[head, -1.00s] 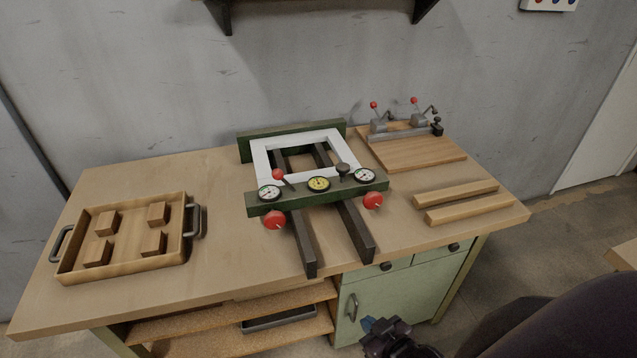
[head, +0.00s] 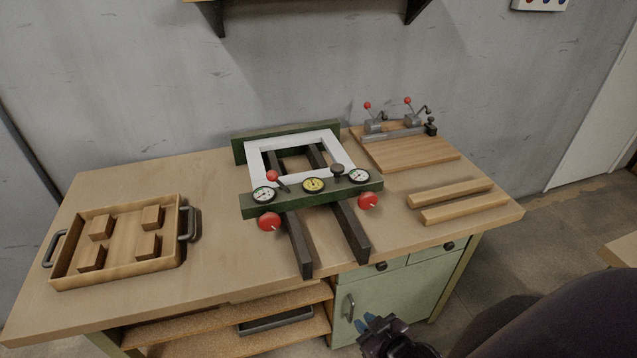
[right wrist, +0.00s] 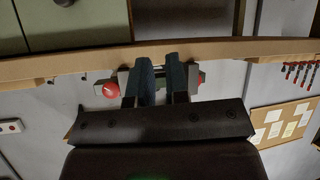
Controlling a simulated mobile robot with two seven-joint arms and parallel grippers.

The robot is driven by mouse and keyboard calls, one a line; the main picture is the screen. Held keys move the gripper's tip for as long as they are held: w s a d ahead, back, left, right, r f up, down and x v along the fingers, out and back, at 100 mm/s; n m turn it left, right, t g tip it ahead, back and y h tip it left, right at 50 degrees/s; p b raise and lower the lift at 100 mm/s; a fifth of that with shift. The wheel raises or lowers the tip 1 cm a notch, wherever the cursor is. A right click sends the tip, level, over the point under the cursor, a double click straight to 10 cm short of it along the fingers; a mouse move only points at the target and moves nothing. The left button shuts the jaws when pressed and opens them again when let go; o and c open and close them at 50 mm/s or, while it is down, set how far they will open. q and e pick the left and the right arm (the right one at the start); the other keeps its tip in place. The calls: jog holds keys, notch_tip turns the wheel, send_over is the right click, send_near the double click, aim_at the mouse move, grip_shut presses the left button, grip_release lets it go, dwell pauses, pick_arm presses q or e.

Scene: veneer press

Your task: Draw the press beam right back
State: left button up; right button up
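The press beam (head: 288,202) is a green bar with several gauges, a red-knobbed lever and a dark knob on top. Red knobs show at its front face. It lies across two dark rails (head: 352,235), close against the near side of a white frame (head: 254,160). A green rear bar (head: 240,150) stands behind the frame. My right gripper (head: 373,322) is empty, in front of and below the bench edge, well apart from the beam. In the right wrist view its two fingers (right wrist: 160,70) stand apart, with red press knobs (right wrist: 107,89) beyond. My left gripper is not in view.
A wooden tray (head: 185,254) with several blocks stands at the left of the bench (head: 225,262). Two wooden strips (head: 463,208) and a board with clamps (head: 420,154) lie at the right. The bench front has a green cabinet (head: 385,305) and open shelves.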

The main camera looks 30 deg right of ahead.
aim_at(342, 171)
jog(key=o, duration=0.8)
jog(key=w+d+r+n+h, duration=0.1)
jog(key=d, duration=0.1)
jog(key=w+d+r+n+h, duration=0.1)
jog(key=w+d+r+n, duration=0.1)
jog(key=w+d+r+n+t+b, duration=0.1)
jog(key=w+d+r+n, duration=0.1)
jog(key=shift+d+h, duration=0.1)
jog(key=shift+h, duration=0.3)
jog(key=w+d+r+n+t, duration=0.3)
jog(key=w+r+n, duration=0.25)
jog(key=n, duration=0.25)
jog(key=w+d+r+n+t, duration=0.3)
jog(key=w+r+n, duration=0.1)
jog(key=r+n, duration=0.35)
jog(key=w+n+y, duration=0.2)
jog(key=w+n, duration=0.3)
jog(key=w+n+y, duration=0.2)
jog(key=w+n, duration=0.3)
jog(key=w, duration=0.1)
jog(key=w+n+g+y+b, duration=0.1)
jog(key=w+n, duration=0.4)
jog(key=n, duration=0.1)
jog(key=shift+w+a+f+y, duration=0.1)
jog(key=shift+w+a+y, duration=0.1)
jog(key=shift+a+y, duration=0.2)
jog(key=c, duration=1.1)
grip_shut()
